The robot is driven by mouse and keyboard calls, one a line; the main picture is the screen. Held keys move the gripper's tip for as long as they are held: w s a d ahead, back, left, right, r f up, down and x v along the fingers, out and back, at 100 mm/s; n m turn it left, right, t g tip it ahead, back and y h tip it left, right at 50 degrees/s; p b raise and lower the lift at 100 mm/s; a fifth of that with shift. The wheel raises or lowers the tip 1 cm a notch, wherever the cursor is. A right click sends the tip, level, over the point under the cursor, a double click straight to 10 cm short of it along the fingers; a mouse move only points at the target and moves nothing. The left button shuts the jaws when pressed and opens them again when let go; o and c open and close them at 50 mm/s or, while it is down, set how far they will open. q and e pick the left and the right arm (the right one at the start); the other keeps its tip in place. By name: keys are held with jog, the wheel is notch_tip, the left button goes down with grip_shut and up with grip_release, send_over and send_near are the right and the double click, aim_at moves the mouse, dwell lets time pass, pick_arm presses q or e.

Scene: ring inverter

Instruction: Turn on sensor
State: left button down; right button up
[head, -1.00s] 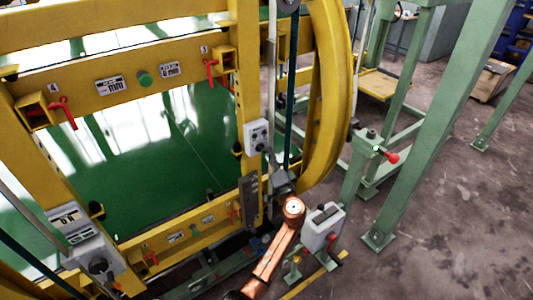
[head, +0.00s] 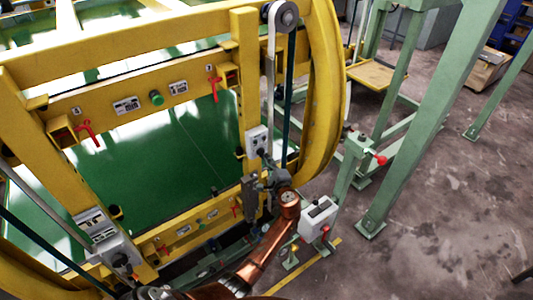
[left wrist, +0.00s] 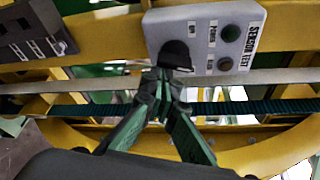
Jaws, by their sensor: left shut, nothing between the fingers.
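The light grey sensor box (head: 257,136) is mounted on the yellow upright of the ring frame. In the left wrist view the box (left wrist: 240,22) reads "SENSOR TEST" and carries two dark round buttons, one marked as power, and a black rotary knob (left wrist: 176,52) at its lower left. My left gripper (head: 265,162) is just below the box in the head view. In the left wrist view its fingers (left wrist: 163,80) are closed together and empty, with their tips at the knob's lower edge. Whether they touch it I cannot tell. My right gripper is not in view.
A teal belt (left wrist: 240,107) and a pale bar (left wrist: 270,76) run close to the fingers. The yellow ring (head: 325,90) curves just right of the box. A grey control box (head: 318,217) stands below right. Open floor (head: 440,230) lies at the right.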

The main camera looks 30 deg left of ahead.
pick_arm(q)
notch_tip(320, 180, down, 2)
jog(key=w+d+f+b, duration=0.1)
jog(key=w+d+b, duration=0.1)
jog(key=w+b, duration=0.15)
jog(key=r+b+v, duration=0.1)
jog(key=v, duration=0.9)
jog(key=shift+s+a+r+m+g, duration=0.2)
jog(key=shift+r+m+g, duration=0.1)
jog(key=shift+m, duration=0.1)
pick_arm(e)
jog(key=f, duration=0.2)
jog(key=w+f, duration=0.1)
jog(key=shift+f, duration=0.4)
pick_arm(q)
jog(key=shift+f, duration=0.1)
